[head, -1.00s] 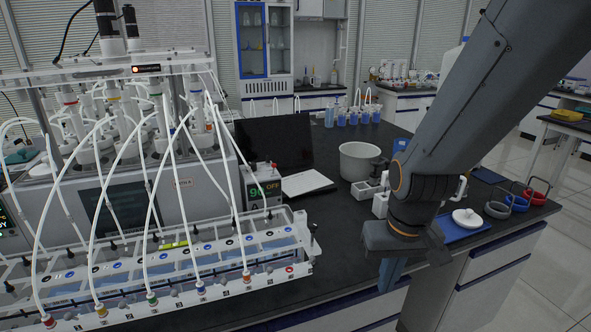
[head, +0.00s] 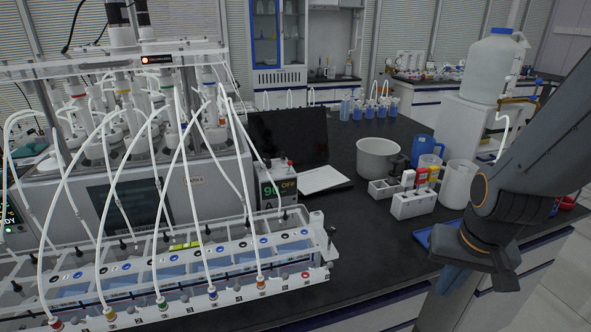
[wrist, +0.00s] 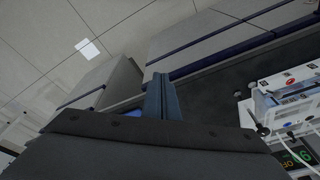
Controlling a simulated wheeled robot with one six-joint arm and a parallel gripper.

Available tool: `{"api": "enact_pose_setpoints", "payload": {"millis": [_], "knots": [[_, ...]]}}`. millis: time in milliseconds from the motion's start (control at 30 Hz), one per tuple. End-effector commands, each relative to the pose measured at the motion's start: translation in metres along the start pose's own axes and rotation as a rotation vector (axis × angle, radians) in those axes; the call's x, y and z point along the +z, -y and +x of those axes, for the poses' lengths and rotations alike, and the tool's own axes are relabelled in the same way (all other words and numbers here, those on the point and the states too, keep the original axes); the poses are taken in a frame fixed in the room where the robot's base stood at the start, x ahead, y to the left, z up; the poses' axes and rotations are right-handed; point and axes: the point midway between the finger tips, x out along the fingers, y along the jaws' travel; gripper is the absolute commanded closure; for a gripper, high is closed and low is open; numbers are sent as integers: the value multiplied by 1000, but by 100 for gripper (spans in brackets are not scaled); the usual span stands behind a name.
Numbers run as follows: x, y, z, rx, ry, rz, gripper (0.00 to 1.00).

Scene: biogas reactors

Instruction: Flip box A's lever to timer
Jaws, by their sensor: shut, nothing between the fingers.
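Box A (head: 276,187) is a small grey control box with a green-digit display, the word OFF and the letter A. It stands at the right end of the reactor rig, behind the long white rack. A small red-topped part sits on its top; I cannot tell a lever or its position. In the wrist view a box with green digits (wrist: 298,158) shows at the lower right edge, partly cut off. My gripper (head: 452,279) points down at the bench's front edge, well right of box A and apart from it. Its fingers (wrist: 162,97) are shut and empty.
The long white rack (head: 190,296) with tubes lies in front of box A. A dark laptop-like panel (head: 288,137), white bucket (head: 376,158), blue jug (head: 424,148) and bottle racks (head: 413,204) stand behind and right. The black bench between rack and gripper is clear.

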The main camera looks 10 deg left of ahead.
Motion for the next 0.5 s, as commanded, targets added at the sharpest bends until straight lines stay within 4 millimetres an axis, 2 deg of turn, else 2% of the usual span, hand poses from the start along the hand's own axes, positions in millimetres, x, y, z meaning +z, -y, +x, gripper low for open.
{"api": "enact_pose_setpoints", "payload": {"millis": [133, 267, 400, 500], "knots": [[-39, 44, 17, -68, -173, 137, 100], [-74, 93, 24, -191, -342, 295, 100], [-100, 148, 20, -378, -490, 462, 100], [-110, 187, 9, -543, -566, 576, 100]]}}
